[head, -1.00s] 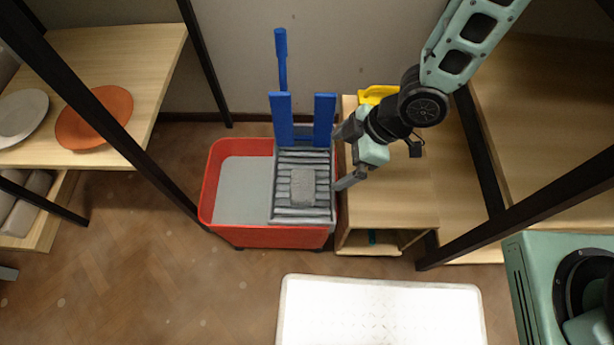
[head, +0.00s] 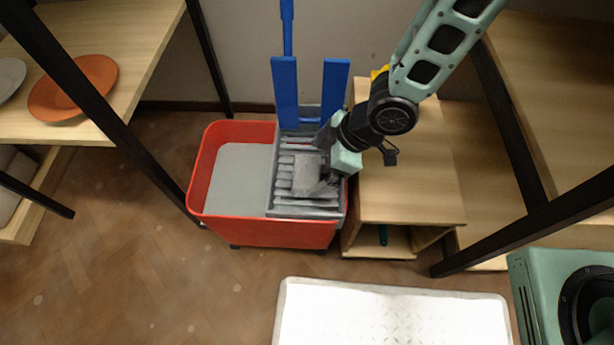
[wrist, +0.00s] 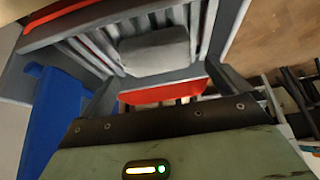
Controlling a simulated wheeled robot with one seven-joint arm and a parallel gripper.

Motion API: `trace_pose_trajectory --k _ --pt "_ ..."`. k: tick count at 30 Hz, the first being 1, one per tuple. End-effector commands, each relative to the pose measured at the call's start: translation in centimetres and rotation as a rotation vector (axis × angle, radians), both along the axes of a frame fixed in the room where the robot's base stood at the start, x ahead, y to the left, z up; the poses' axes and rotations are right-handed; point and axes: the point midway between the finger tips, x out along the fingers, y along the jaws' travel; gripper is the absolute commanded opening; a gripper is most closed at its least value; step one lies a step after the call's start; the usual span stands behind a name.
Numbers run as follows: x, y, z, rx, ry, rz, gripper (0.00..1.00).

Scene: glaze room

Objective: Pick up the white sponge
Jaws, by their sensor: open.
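The sponge (head: 306,173), a pale grey-white block, lies on the slatted grey wringer (head: 300,212) of a red mop bucket (head: 275,234). In the wrist view the sponge (wrist: 153,52) shows on the slats beyond my fingers. My gripper (head: 322,166) is open and empty at the sponge's right side, low over the wringer. In the head view its fingers cover part of the sponge's right edge. I cannot tell whether they touch it. In the wrist view, my gripper (wrist: 163,88) has its fingers spread wide, with the sponge seen between them.
Two blue upright plates (head: 285,92) and a blue handle rise behind the wringer. A wooden cabinet (head: 410,185) stands close on the bucket's right. Dark shelf posts stand on both sides. A white platform (head: 390,315) lies in front. Plates (head: 73,88) sit on the left shelf.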

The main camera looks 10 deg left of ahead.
Motion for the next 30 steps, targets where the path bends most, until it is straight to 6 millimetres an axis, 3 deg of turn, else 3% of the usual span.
trace_pose_trajectory --k 13,22,23,26,27,30 --pt "0.1 2.2 -4.4 0.0 0.0 0.001 1.0" --pt "0.1 2.6 -4.4 -0.001 -0.001 0.001 1.0" --pt "0.1 2.6 -4.4 0.0 0.0 0.0 0.97" --pt "0.1 2.5 -4.4 0.0 0.0 0.0 0.69" --pt "0.1 2.5 -4.4 0.0 0.0 0.0 0.64" --pt "0.1 2.5 -4.4 0.0 0.0 0.0 0.61"
